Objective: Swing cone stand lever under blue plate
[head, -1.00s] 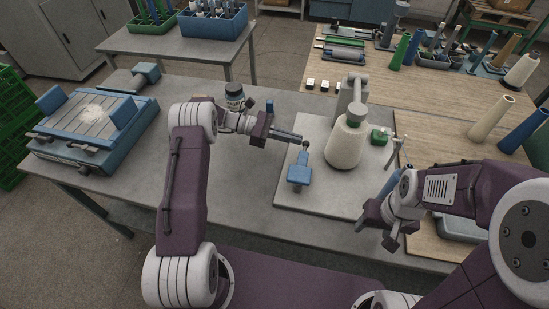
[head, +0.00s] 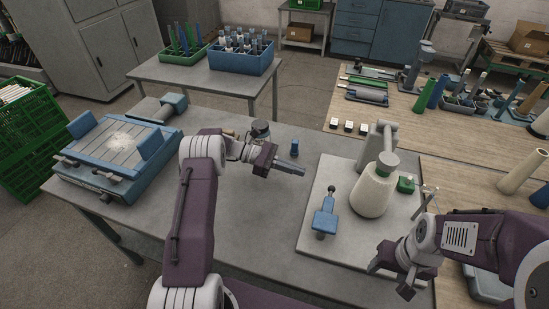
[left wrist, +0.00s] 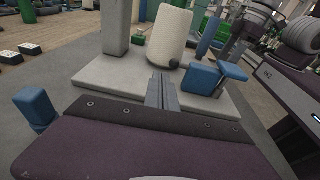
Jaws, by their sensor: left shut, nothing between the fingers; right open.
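A cream yarn cone (head: 374,190) stands upright by a grey post (head: 381,140) on a pale base plate (head: 340,248). Left of the cone is a blue plate-like piece (head: 324,217), with a dark ball knob (head: 331,188) at its far end; I cannot tell how the lever runs between them. My left gripper (head: 301,171) is shut and empty, left of the knob and apart from it. In the left wrist view its fingers (left wrist: 162,92) point towards the cone (left wrist: 160,40), with the knob (left wrist: 173,64) just beyond. My right gripper (head: 388,275) is open at the base plate's near right.
A small blue block (head: 294,147) stands behind my left gripper. A green block (head: 406,184) sits right of the cone. A blue-edged fixture (head: 120,145) is at the table's left. Three small white-topped blocks (head: 362,127) lie behind. The table's front middle is clear.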

